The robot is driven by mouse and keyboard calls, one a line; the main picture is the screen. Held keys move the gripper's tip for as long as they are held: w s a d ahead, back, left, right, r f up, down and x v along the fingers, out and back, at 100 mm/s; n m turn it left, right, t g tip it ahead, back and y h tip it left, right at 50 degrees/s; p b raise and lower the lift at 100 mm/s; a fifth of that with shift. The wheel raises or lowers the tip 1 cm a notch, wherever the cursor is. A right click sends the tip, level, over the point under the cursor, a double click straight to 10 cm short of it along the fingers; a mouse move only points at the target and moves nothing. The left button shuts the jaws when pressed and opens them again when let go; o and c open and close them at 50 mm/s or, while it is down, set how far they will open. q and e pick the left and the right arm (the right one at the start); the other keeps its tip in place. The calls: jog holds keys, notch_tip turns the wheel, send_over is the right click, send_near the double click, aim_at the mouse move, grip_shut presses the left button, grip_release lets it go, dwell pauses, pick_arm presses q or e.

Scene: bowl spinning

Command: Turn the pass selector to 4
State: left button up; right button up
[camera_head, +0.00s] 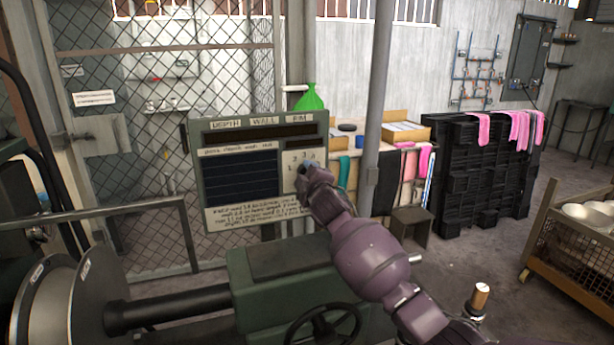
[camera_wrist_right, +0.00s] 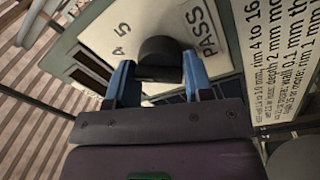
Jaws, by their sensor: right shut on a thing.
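The pass selector is a black knob (camera_wrist_right: 160,50) on a white dial plate (camera_wrist_right: 110,35), which shows the printed figures 4 and 5 and the word PASS. In the head view the dial plate (camera_head: 290,158) sits at the right of the green gauge panel (camera_head: 197,165), with figures around 1 to 3 showing. My right gripper (camera_wrist_right: 159,62) is shut on the knob, one blue finger on each side. In the head view my right gripper (camera_head: 307,168) covers the knob. I cannot tell which figure the knob points at. My left gripper is out of view.
Below the panel stands a green machine housing (camera_head: 265,285) with a black handwheel (camera_head: 322,328). A grey post (camera_head: 375,100) rises just right of my right arm. Black crates (camera_head: 460,180) and a bowl cart (camera_head: 570,245) stand farther right. A mesh fence (camera_head: 160,110) is behind.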

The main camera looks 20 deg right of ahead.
jog(key=shift+f, duration=0.3)
jog(key=o, duration=0.7)
jog(key=shift+c, duration=0.2)
jog(key=shift+o, duration=1.1)
jog(key=shift+r, duration=0.15)
jog(key=shift+s, duration=0.1)
jog(key=s, duration=1)
jog(key=shift+s+f, duration=0.35)
jog(key=shift+d, duration=0.1)
